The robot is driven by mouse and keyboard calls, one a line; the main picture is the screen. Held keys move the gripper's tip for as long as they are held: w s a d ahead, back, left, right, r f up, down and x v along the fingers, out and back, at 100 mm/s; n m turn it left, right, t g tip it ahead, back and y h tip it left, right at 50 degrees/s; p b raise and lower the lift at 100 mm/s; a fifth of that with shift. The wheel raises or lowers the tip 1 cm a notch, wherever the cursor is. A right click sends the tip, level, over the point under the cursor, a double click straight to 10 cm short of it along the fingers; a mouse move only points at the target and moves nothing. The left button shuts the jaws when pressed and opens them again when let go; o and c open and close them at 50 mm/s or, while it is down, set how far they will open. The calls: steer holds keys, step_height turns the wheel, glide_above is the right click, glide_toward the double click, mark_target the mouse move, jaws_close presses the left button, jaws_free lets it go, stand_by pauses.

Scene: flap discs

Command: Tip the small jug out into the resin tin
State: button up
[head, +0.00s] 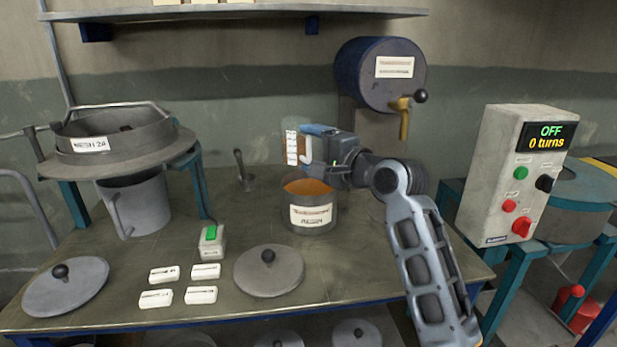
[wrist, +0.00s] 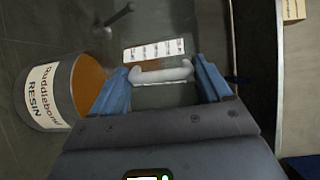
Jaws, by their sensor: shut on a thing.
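The small jug (head: 291,147) has clear walls, a white scale label and a white handle. My gripper (head: 313,145) is shut on the handle and holds the jug up over the resin tin, near its rim. The jug looks upright; I cannot tell how full it is. The wrist view shows the jug's handle (wrist: 162,75) between my blue fingers, with the scale label beyond. The resin tin (head: 312,217) is a grey, open tin labelled RESIN, with orange-brown contents, standing on the bench. It also shows at the left of the wrist view (wrist: 42,97).
A grey lid (head: 268,271) and several white cards (head: 205,271) lie in front of the tin. A blue drum with a tap (head: 380,75) hangs behind. A control box (head: 515,170) reads OFF, 0 turns. A sieve (head: 120,145) is left.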

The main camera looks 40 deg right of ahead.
mark_target(298, 162)
step_height(298, 162, down, 4)
steer(key=b, duration=0.3)
steer(key=shift+w+f, duration=0.1)
steer(key=shift+w, duration=0.05)
steer(key=m, duration=0.1)
steer(key=m+b, duration=0.1)
steer(key=a+m+t+b, duration=0.1)
steer(key=shift+w+f, duration=0.15)
steer(key=shift+f, duration=0.15)
steer(key=r+m+h+p, duration=0.1)
steer(key=m+p, duration=0.3)
steer(key=m, duration=0.1)
steer(key=r+m+t+h+p, duration=0.1)
steer(key=m+p, duration=0.3)
steer(key=m, duration=0.1)
steer(key=r+m+t+h+p, duration=0.1)
steer(key=m+h+p, duration=0.1)
steer(key=m+p, duration=0.2)
steer(key=shift+w+a+r+m, duration=0.15)
steer(key=shift+r+m, duration=0.25)
steer(key=shift+m, duration=0.6)
steer(key=m+p, duration=0.1)
steer(key=m+h+p, duration=0.1)
steer(key=m+p, duration=0.1)
steer(key=shift+s+d+r+m+h+p, duration=0.2)
steer(key=shift+d+r+m+h+p, duration=0.1)
steer(key=shift+r+h, duration=0.1)
steer(key=shift+d+m+g+h+p, duration=0.25)
steer(key=shift+m+p, duration=0.25)
steer(key=shift+m, duration=0.5)
